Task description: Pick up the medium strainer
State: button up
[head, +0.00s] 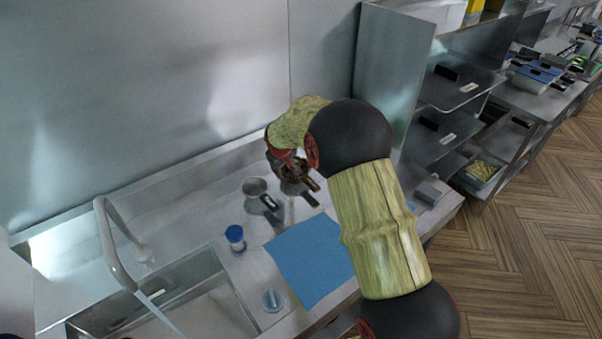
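My gripper (305,182) points down over the back part of the steel counter, with its dark fingers partly hidden by its own wrist. A metal strainer or cup (255,187) with a dark handle stands on the counter just left of my gripper. Another metal piece (291,188) with a dark handle is right under my fingers, largely covered by them. I cannot tell which of the two is the medium strainer. I cannot tell whether my fingers touch the covered piece or are closed on it.
A blue cloth (312,262) lies in front of my gripper. A blue-lidded container (235,237) stands left of it, and a small clear-blue item (272,300) lies nearer. A sink (200,300) with a faucet (112,245) is at left. A steel shelf unit (395,75) rises at right.

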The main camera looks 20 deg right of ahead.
jog(key=b+x, duration=0.1)
jog(key=x, duration=0.6)
jog(key=shift+d+f, duration=0.1)
jog(key=shift+c, duration=0.4)
grip_shut()
dwell(0.3)
